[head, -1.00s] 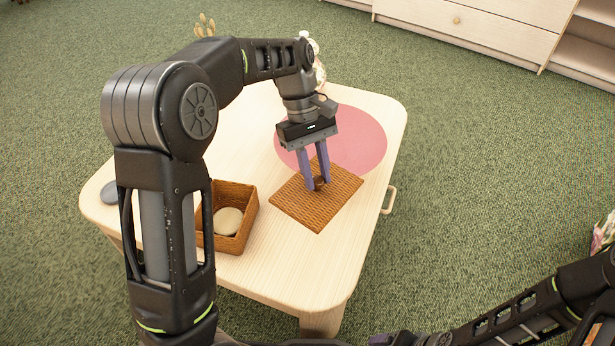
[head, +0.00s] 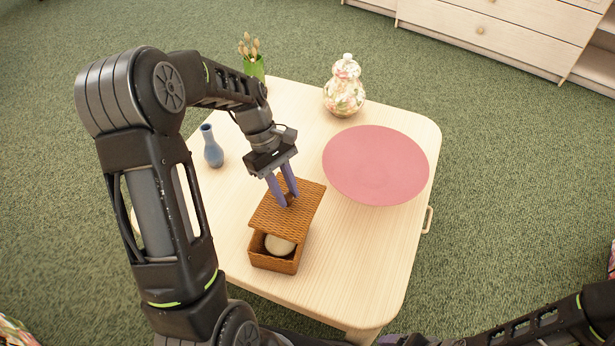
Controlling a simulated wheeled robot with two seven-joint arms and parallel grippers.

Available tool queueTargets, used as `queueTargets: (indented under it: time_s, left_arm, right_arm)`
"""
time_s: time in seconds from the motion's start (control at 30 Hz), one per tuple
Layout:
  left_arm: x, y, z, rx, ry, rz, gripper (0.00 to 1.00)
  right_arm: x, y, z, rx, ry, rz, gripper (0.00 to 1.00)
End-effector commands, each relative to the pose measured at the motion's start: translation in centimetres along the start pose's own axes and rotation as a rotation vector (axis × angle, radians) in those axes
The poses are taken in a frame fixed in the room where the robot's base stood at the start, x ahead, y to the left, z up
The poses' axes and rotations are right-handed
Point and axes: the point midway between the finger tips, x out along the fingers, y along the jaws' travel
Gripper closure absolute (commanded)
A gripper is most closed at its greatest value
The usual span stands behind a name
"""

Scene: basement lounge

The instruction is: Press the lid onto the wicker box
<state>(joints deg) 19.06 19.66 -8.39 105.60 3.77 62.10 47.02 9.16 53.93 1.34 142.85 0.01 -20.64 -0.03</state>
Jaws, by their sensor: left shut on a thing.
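The wicker box (head: 272,264) stands near the table's front edge, with a pale round object (head: 279,245) inside it. The brown woven lid (head: 301,203) is over the back part of the box and leaves the front of its opening uncovered. I cannot tell whether the lid touches the rim. My left gripper (head: 287,199) is shut on the lid's small dark knob and points down from above.
A pink round plate (head: 376,165) lies right of the lid. A floral lidded jar (head: 344,90) and a green pot of buds (head: 253,62) stand at the back. A blue vase (head: 212,147) stands at the left. The pale wooden table (head: 355,270) is clear at front right.

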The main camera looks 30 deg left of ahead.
Motion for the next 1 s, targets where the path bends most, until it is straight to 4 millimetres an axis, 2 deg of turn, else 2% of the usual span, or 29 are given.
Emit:
queueTargets:
  time_s: [0.03,0.2,0.43,0.9,1.0]
  left_arm:
    - [-1.0,-0.9,-0.1,-0.034,-0.001,0.012,1.0]
    - [-0.6,-2.5,-1.2,-0.109,0.004,0.046,1.0]
    - [0.1,-2.8,-1.7,-0.137,0.006,0.061,1.0]
    - [-0.1,-2.8,-1.5,-0.132,0.006,0.06,1.0]
    - [0.8,-2.8,-2.0,-0.133,0.006,0.06,1.0]
  right_arm:
    - [-1.6,-0.7,0.1,-0.002,-0.002,-0.001,0.14]
    - [-3.0,-1.4,0.3,-0.007,-0.008,-0.004,0.14]
    - [-3.2,-1.5,0.4,-0.009,-0.01,-0.005,0.14]
    - [-3.8,-1.7,0.3,-0.008,-0.009,-0.004,0.14]
    - [-3.1,-1.4,0.3,-0.008,-0.009,-0.004,0.14]
